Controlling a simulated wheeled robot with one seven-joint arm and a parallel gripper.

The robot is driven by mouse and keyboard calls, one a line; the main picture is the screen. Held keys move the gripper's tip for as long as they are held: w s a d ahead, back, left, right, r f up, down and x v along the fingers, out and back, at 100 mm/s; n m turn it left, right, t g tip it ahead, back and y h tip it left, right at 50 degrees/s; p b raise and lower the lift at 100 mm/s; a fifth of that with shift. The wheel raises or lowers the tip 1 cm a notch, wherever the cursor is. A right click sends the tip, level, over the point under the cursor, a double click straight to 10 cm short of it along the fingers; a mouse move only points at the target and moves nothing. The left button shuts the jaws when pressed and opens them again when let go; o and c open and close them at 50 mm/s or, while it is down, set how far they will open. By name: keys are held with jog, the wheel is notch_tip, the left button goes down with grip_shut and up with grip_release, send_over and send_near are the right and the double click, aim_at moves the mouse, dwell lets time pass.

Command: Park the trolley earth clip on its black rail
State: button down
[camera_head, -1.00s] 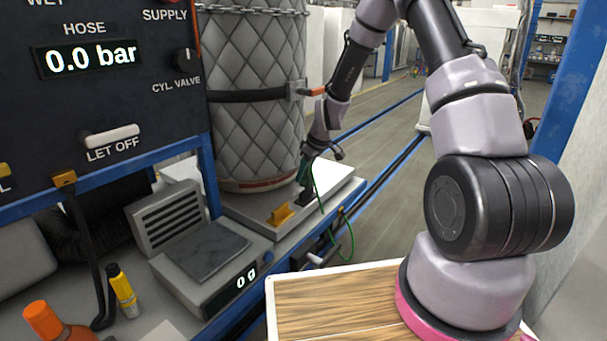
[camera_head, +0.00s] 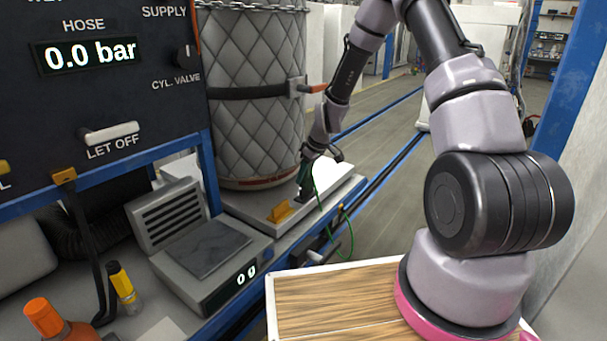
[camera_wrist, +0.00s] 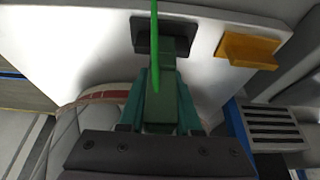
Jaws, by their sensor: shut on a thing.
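My gripper (camera_wrist: 160,108) is shut on the green earth clip (camera_wrist: 160,112), with a teal finger on each side of it. A bright green cable (camera_wrist: 155,60) runs from the clip, and it also hangs in a loop in the head view (camera_head: 322,208). The clip's far end is over or against a small black block (camera_wrist: 205,38) on the white platform, which looks like the black rail. I cannot tell whether the clip grips it. In the head view my gripper (camera_head: 305,178) is low over the platform, and the clip is small and mostly hidden there.
A yellow-orange block (camera_head: 279,212) sits on the white platform (camera_head: 330,198) close to the black block. A tall quilted cylinder (camera_head: 255,110) with a strap stands right beside my gripper. A scale (camera_head: 208,247) reading 0 g stands nearer. The floor to the right is open.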

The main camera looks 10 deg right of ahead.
aim_at(310, 166)
jog(key=shift+f, duration=1.2)
jog(key=c, duration=0.5)
grip_release()
jog(key=v, duration=1.1)
jog(key=shift+f, duration=0.1)
